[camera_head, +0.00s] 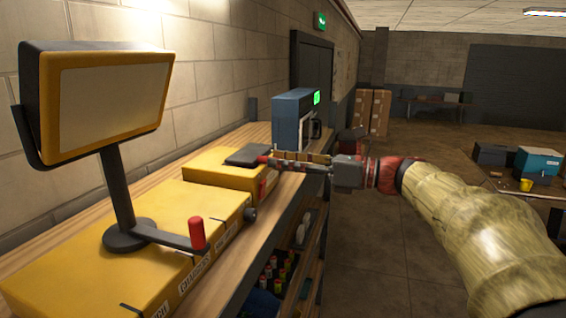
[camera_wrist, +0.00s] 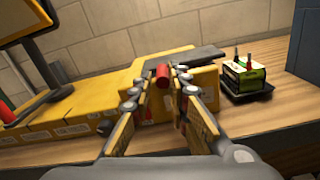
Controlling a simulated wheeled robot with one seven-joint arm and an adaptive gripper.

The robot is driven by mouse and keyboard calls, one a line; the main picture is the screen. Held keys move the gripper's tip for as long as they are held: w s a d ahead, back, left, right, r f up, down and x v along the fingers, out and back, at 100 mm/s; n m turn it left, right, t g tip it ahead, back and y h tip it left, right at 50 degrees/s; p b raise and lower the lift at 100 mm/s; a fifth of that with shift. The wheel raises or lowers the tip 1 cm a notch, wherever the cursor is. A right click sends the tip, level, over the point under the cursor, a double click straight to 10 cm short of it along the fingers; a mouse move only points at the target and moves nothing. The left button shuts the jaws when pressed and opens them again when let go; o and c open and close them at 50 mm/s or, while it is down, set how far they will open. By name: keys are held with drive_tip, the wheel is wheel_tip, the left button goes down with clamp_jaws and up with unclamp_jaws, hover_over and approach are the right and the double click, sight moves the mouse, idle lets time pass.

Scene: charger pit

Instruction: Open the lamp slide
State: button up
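A yellow lamp (camera_head: 105,103) with a pale panel stands on a black post on a long yellow charger housing (camera_head: 150,215). A lever with a red grip (camera_head: 197,234) reaches out from the post's base. Farther along, a flat dark plate (camera_head: 248,155) lies on a raised yellow block (camera_head: 215,174); it also shows in the wrist view (camera_wrist: 207,57). A red knob (camera_wrist: 163,75) sits at the plate's near edge. My gripper (camera_wrist: 162,88) is open, with the knob between its fingertips or just beyond them. I cannot tell whether they touch. No label shows which part is the slide.
A small green-and-white battery pack (camera_wrist: 247,78) sits in a black tray right of the block. A blue machine (camera_head: 292,122) with a green screen stands farther along the wooden bench (camera_head: 258,135). Shelves with several small items lie below.

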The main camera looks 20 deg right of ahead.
drive_tip(key=shift+o, duration=1.4)
drive_tip(key=shift+s+d+f, duration=0.1)
drive_tip(key=shift+d+f, duration=0.05)
drive_tip(key=shift+s+d+f, duration=0.1)
drive_tip(key=shift+s+d, duration=0.05)
drive_tip(key=shift+d, duration=0.05)
drive_tip(key=v, duration=1.1)
drive_tip(key=shift+r, duration=0.25)
drive_tip(key=shift+s+d, duration=0.1)
